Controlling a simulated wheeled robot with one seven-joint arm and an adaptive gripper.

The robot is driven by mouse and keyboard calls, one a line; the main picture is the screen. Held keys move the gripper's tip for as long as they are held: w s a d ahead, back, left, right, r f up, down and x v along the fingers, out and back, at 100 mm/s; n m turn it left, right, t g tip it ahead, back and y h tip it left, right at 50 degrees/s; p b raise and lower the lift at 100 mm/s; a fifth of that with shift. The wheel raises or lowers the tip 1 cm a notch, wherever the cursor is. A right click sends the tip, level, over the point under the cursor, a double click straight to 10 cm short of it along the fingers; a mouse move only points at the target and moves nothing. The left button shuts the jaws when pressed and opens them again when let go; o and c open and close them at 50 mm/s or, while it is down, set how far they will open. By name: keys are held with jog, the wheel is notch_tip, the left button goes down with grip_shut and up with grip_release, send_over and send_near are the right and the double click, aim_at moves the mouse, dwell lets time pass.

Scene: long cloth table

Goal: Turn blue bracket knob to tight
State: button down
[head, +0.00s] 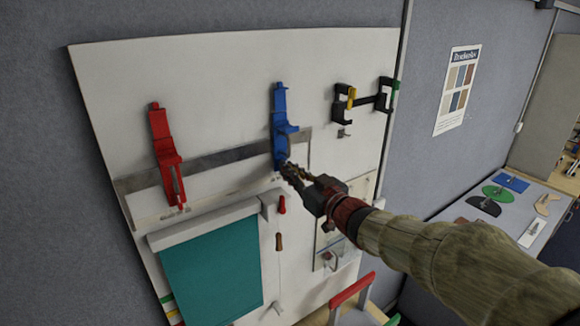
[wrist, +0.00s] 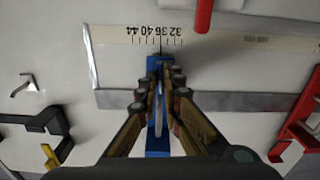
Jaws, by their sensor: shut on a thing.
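The blue bracket (head: 280,118) stands upright on the white wall board in the head view, across a grey strip. My gripper (head: 286,168) reaches up from the lower right and its fingertips are at the bracket's lower end. In the wrist view the bracket (wrist: 158,146) runs down the middle, between the two fingers. My gripper (wrist: 160,88) is shut on a narrow upright part in the middle of it, which looks like the knob. The fingers hide much of this part, and I cannot tell how far it is turned. A printed number scale (wrist: 150,36) lies just beyond the fingertips.
A teal panel (head: 212,272) and small red and brown handles (head: 279,241) hang below. A side table (head: 480,226) holds flat coloured pieces.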

jog(key=shift+f+m, duration=0.15)
jog(key=shift+m, duration=0.35)
jog(key=c, duration=2.2)
grip_release()
jog(key=shift+c, duration=0.2)
jog(key=v, duration=1.2)
